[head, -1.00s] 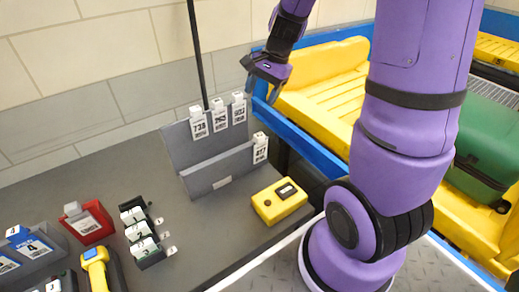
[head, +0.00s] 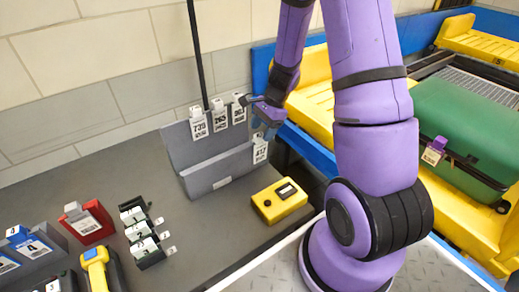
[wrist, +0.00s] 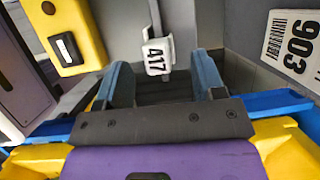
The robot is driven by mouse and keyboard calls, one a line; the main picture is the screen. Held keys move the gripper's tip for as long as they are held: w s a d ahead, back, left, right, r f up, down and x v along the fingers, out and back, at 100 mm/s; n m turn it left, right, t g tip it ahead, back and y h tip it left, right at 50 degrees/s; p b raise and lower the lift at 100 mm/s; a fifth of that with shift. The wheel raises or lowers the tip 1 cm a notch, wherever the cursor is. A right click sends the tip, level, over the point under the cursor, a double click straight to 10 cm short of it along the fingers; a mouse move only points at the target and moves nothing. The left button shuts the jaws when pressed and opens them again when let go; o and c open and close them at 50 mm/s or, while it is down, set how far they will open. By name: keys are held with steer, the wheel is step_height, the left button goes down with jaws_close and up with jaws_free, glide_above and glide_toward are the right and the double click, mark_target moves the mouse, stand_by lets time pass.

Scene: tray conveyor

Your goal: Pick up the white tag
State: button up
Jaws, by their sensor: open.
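Several white tags hang on the grey two-tier rack (head: 218,180). One white tag (head: 260,149) hangs alone at the right end of the rack's lower front tier. In the wrist view this tag (wrist: 158,57), printed A17, lies between the lines of my two blue fingers, near their tips. My gripper (head: 266,128) is open and empty, close to this tag from above and behind. It also shows in the wrist view (wrist: 162,64). I cannot tell whether a finger touches the tag. Other white tags (head: 220,117) hang on the taller back tier.
A yellow device (head: 279,201) sits right of the rack. A black stand with white cards (head: 141,236), a red holder (head: 88,222) and a yellow scanner (head: 96,266) lie left.

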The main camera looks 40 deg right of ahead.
mark_target(257, 142)
steer(key=shift+x, duration=2.7)
steer(key=c, duration=1)
